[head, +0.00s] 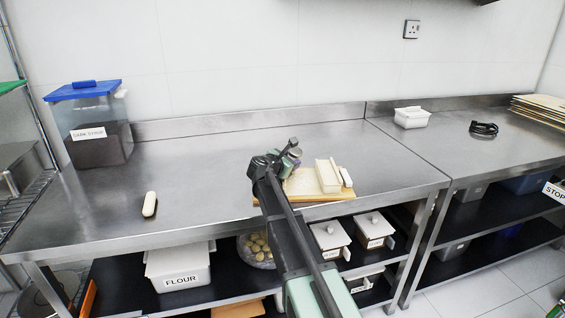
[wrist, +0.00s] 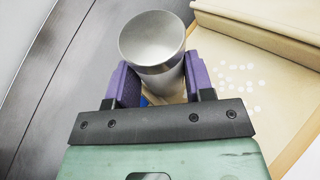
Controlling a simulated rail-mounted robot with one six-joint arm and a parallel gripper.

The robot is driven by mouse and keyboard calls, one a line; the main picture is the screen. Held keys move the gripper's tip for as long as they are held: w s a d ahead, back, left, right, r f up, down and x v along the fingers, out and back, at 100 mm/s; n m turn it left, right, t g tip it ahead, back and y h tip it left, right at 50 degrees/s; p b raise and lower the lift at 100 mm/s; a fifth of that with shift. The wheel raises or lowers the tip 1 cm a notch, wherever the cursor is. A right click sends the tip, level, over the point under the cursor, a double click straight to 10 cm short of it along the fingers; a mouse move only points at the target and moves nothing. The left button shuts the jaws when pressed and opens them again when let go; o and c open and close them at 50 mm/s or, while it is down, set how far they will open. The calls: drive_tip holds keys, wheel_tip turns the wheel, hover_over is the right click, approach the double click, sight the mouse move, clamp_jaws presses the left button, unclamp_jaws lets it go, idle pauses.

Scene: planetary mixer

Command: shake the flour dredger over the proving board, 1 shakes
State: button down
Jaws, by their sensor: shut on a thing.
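The flour dredger (wrist: 153,42), a metal cylinder, is between the purple fingers of my gripper (wrist: 152,88). Its round pale end faces the wrist camera, tilted. I cannot tell whether that end is a base or a lid. In the head view my gripper (head: 291,157) is at the left part of the proving board (head: 340,194), and my arm hides much of the dredger there. The tan board (wrist: 225,95) also shows in the wrist view, to the right of and below the dredger, with several small white spots on it. The gap between dredger and board is unclear.
A cream box-shaped thing (head: 327,175) and a small white piece (head: 346,177) lie on the board's right part. A white rounded bar (head: 149,205) lies on the steel table at left. The table between is clear.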

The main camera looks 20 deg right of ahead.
sight(288, 180)
drive_tip(key=f+y, duration=0.1)
drive_tip(key=s+a+f+m+y, duration=0.1)
drive_tip(key=f, duration=0.1)
drive_tip(key=f+g, duration=0.1)
drive_tip(key=f, duration=0.1)
drive_tip(key=shift+s+a+f+y, duration=0.15)
drive_tip(key=shift+s+y, duration=0.2)
drive_tip(key=shift+y, duration=0.05)
drive_tip(key=r+p, duration=0.1)
drive_tip(key=s+r+n, duration=0.1)
drive_tip(key=a+r+n+t+p, duration=0.1)
drive_tip(key=shift+s+p, duration=0.3)
drive_tip(key=shift+s, duration=0.05)
drive_tip(key=shift+w+a+y, duration=0.1)
drive_tip(key=shift+w+y, duration=0.15)
drive_tip(key=shift+y, duration=0.05)
drive_tip(key=w+n, duration=0.1)
drive_tip(key=w+a+r+n+h+p, duration=0.1)
drive_tip(key=w+a+r+n, duration=0.1)
drive_tip(key=shift+a+r+n+t+h+p, duration=0.1)
drive_tip(key=shift+r+n+t+h+p, duration=0.2)
drive_tip(key=shift+n+p, duration=0.1)
drive_tip(key=shift+s+r, duration=0.2)
drive_tip(key=shift+w+d, duration=0.1)
drive_tip(key=shift+d, duration=0.1)
drive_tip(key=r+p, duration=0.4)
drive_tip(key=shift+d+r, duration=0.2)
drive_tip(key=shift+r, duration=0.05)
drive_tip(key=shift+f, duration=0.15)
